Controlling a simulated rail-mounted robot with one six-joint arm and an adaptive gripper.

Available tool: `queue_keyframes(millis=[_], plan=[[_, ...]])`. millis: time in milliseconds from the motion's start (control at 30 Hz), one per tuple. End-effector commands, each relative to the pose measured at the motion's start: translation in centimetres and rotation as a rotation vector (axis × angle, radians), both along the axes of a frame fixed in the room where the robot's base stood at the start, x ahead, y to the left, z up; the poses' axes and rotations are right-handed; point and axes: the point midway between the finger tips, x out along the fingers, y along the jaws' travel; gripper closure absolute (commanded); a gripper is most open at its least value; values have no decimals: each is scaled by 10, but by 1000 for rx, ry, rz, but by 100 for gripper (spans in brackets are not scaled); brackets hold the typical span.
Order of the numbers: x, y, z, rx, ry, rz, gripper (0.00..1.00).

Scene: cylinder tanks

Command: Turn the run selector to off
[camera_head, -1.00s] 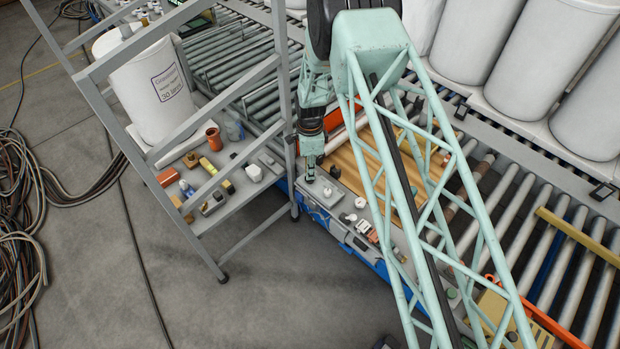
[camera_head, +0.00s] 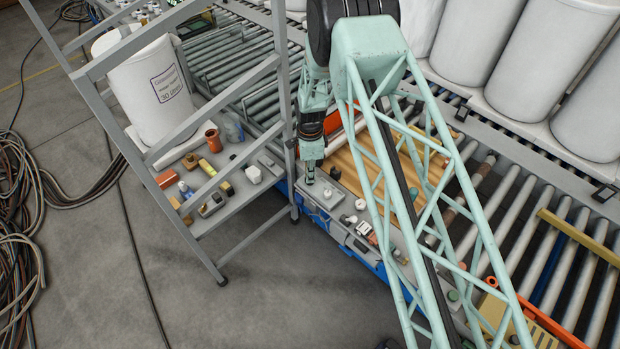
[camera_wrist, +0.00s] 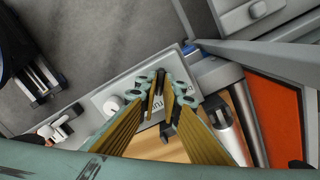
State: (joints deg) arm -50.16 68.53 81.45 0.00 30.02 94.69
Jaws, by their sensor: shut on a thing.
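A light grey control panel (camera_head: 318,197) lies on the bench by the conveyor. My gripper (camera_head: 309,181) points down at its left end. In the wrist view the fingertips of my gripper (camera_wrist: 161,88) are close together over the panel (camera_wrist: 96,100), beside a partly covered printed label. They are shut on a small part taken to be the run selector, which the fingers hide; its pointing direction cannot be told. A white knob (camera_wrist: 113,103) stands on the panel just left of the fingers, apart from them. It also shows in the head view (camera_head: 327,193).
A black knob (camera_head: 335,173) stands just beyond the panel. A grey rack (camera_head: 285,100) with a shelf of small parts rises close on the left. A wooden board (camera_head: 352,165) and rollers lie to the right. Several small items sit along the near bench edge.

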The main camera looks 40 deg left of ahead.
Motion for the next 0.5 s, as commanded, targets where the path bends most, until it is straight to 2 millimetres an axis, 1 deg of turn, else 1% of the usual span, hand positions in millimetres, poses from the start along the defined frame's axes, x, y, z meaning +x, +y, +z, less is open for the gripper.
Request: queue_keyframes(millis=[167,500], plan=[[0,0,0,0,0,28,99],[0,0,0,0,0,195,99]])
